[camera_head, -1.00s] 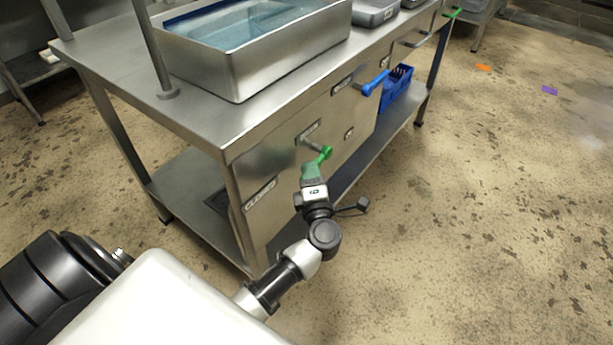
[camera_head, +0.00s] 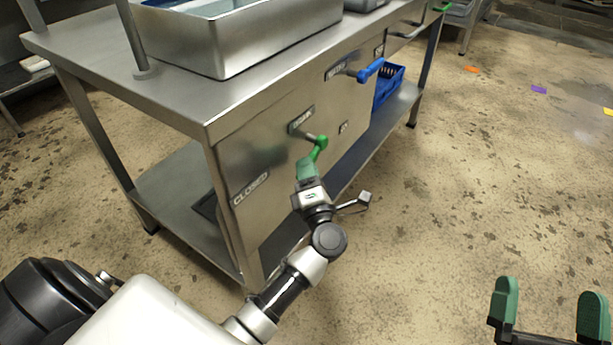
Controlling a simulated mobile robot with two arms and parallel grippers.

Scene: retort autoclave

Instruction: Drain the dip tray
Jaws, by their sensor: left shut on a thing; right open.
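The dip tray (camera_head: 250,42) is a deep steel basin on top of the steel bench, cut off by the top edge; only a sliver of bluish liquid shows. Below it, on the front panel, is a green lever handle (camera_head: 321,142) on a short shaft. My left gripper (camera_head: 306,168), with green fingers, is shut on the lower end of this green handle; the fingers partly hide the grip. My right gripper (camera_head: 548,298) is open and empty over the floor at the lower right, well away from the bench.
A plate reading CLOSED (camera_head: 250,188) is on the panel, left of the green handle. A blue lever handle (camera_head: 370,71) sticks out farther along, above a blue crate (camera_head: 388,84) on the lower shelf.

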